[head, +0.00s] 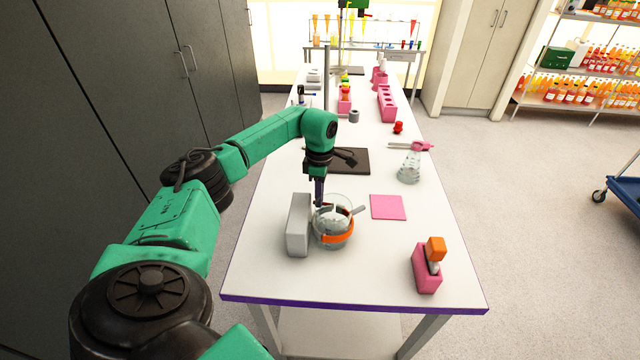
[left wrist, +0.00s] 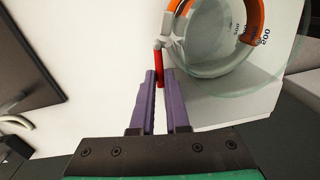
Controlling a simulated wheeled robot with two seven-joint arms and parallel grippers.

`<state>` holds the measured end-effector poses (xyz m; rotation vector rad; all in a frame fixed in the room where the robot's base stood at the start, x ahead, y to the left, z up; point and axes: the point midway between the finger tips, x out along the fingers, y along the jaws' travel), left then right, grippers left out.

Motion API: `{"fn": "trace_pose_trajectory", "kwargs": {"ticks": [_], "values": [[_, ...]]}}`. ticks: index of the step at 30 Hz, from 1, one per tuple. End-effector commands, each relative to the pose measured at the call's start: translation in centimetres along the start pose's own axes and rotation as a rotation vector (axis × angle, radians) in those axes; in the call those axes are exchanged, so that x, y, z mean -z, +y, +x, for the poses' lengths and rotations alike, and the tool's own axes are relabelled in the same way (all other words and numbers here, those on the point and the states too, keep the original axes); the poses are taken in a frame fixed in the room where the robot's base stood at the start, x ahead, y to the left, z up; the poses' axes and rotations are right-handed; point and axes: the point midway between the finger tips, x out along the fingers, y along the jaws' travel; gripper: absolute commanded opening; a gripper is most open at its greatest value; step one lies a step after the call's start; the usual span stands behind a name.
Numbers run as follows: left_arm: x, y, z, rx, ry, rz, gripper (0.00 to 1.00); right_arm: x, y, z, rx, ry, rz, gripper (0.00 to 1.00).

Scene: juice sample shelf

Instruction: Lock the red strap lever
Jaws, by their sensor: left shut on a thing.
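A round glass vessel (head: 330,213) stands near the front of the white table, with an orange strap (head: 338,238) around it. The vessel (left wrist: 215,62) and part of the orange strap (left wrist: 238,22) also show in the left wrist view. The red strap lever (left wrist: 159,66) sticks out from a grey fitting beside the vessel. My left gripper (head: 319,203) is over the vessel's left rim, pointing down. In the left wrist view its purple fingers (left wrist: 160,78) are shut on the lever's end. The lever is hard to make out in the head view. My right gripper is not in view.
A grey block (head: 297,225) stands close to the vessel's left. A pink mat (head: 388,207) lies to the right, and a pink holder (head: 426,270) with an orange-topped item stands front right. A flask (head: 410,167) and a dark plate (head: 350,160) are farther back. The front table edge is clear.

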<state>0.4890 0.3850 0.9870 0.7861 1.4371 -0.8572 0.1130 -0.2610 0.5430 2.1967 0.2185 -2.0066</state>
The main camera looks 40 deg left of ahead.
Motion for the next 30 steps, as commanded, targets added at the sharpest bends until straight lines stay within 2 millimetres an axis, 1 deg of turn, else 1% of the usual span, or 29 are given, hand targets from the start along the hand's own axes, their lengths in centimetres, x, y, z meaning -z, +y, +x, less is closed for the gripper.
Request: {"fn": "trace_pose_trajectory", "kwargs": {"ticks": [15, 16, 18, 30], "values": [[-0.05, 0.01, -0.18, -0.004, -0.005, -0.027, 0.0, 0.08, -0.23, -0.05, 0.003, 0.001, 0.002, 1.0], [-0.06, 0.01, -0.18, -0.004, -0.005, -0.027, 0.21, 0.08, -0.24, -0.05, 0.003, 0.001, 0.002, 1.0], [-0.05, 0.01, -0.17, -0.004, -0.005, -0.026, 0.43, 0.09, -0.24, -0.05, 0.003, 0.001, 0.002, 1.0], [-0.05, -0.14, 0.03, 0.002, -0.002, -0.024, 0.43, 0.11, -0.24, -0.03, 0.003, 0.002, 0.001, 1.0]]}}
